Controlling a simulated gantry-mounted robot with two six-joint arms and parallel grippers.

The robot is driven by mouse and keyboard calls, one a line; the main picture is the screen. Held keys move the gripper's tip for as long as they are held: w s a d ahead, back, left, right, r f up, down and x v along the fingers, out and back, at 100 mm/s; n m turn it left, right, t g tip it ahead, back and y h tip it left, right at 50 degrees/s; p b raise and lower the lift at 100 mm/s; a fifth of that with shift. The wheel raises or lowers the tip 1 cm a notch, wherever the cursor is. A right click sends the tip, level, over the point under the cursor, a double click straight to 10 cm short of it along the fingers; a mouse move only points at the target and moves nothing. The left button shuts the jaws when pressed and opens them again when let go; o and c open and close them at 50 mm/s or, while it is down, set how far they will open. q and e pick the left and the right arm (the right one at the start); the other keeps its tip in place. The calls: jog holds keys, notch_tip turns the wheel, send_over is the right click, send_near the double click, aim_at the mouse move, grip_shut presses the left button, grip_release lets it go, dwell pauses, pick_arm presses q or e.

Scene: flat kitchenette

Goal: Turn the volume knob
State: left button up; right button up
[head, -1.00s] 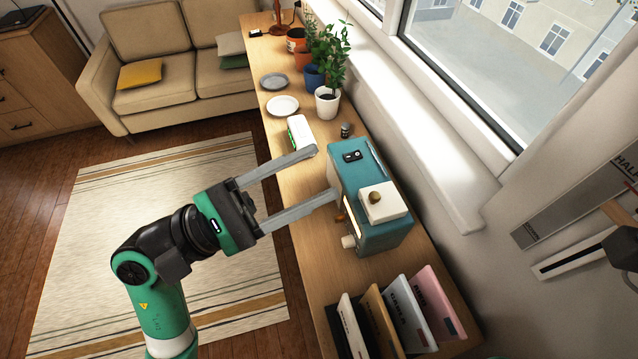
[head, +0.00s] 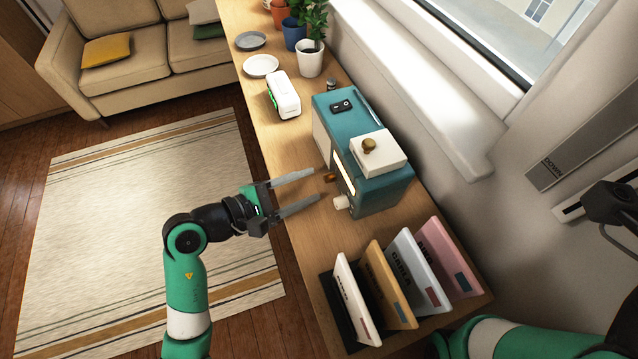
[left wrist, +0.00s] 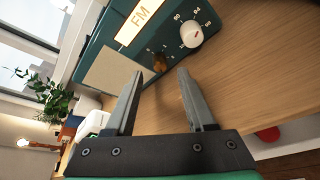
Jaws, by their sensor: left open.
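A teal radio (head: 385,188) stands on the wooden counter, its lit FM scale facing left. Low on that face sit a brown-gold knob (head: 330,178) and a white knob (head: 341,202). In the left wrist view, the white knob (left wrist: 192,35) has numbers around it; the brown knob (left wrist: 160,62) lies between and beyond the fingertips. My left gripper (head: 317,185) is open and empty, just left of the brown knob and apart from it. It also shows in the left wrist view (left wrist: 160,72). The fingers of my right gripper are not visible.
A white box with a gold knob (head: 390,158) sits on the radio. Several upright books (head: 415,275) stand in front of it. Behind are a white-green case (head: 284,95), plates (head: 261,65) and potted plants (head: 309,60). The window wall borders the counter's right side.

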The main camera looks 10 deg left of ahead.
aim_at(325, 180)
pick_arm(q)
jog(key=b+x, duration=0.1)
jog(key=x, duration=0.2)
jog(key=shift+w+d+f, duration=0.1)
jog(key=shift+w+d, duration=0.1)
jog(key=shift+d, duration=0.05)
grip_shut()
